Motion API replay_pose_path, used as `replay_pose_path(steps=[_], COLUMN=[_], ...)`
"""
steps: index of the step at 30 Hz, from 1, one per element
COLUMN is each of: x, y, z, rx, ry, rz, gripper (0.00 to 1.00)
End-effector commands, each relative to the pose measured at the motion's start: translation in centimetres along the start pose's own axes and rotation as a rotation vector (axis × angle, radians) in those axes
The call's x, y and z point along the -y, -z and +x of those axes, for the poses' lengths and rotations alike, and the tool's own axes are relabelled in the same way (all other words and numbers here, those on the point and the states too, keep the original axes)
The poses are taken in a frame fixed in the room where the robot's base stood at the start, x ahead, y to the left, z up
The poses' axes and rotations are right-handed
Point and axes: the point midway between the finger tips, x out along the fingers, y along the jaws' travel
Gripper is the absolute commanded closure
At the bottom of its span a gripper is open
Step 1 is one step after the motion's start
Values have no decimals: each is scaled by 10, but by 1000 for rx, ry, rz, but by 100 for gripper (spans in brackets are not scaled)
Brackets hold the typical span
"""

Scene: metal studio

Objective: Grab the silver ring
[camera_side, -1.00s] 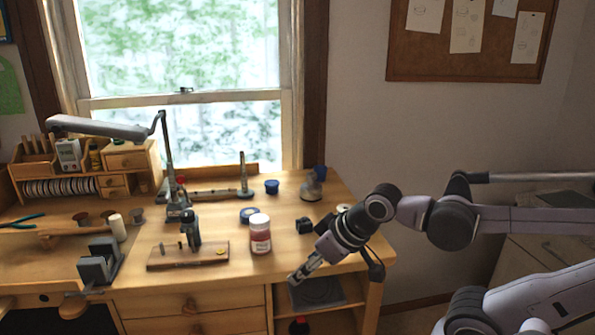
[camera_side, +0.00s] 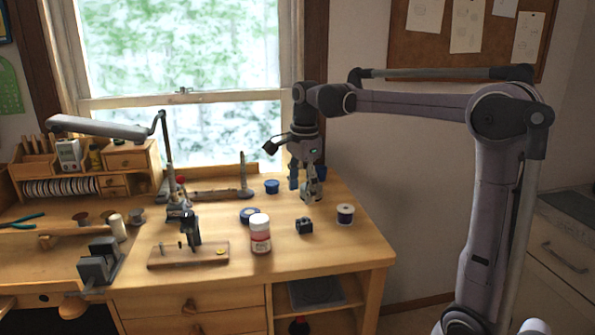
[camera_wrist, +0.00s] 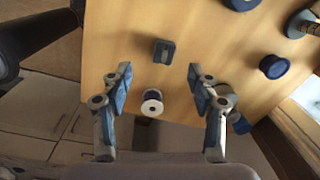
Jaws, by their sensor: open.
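I cannot make out a silver ring for sure in either view. A small dark box (camera_side: 304,226), perhaps a ring holder, stands on the wooden bench near its right front. In the wrist view the box (camera_wrist: 164,52) lies ahead of the fingertips, with a slot or light mark too small to read. My gripper (camera_side: 313,197) points down over the right part of the bench, behind and above the box.
A thread spool (camera_side: 345,213) stands right of the box near the bench edge. A blue-capped glass (camera_wrist: 226,92) is partly hidden behind one finger.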

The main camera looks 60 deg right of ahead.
Motion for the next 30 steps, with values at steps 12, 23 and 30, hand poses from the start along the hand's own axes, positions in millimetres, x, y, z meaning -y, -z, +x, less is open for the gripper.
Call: replay_pose_path(steps=[12, 23, 30], x=[16, 13, 11], y=[16, 16, 19], z=[23, 58, 82], rx=[-13, -13, -13], ry=[-63, -61, -61], rz=[234, 231, 230], gripper=[40, 40, 40])
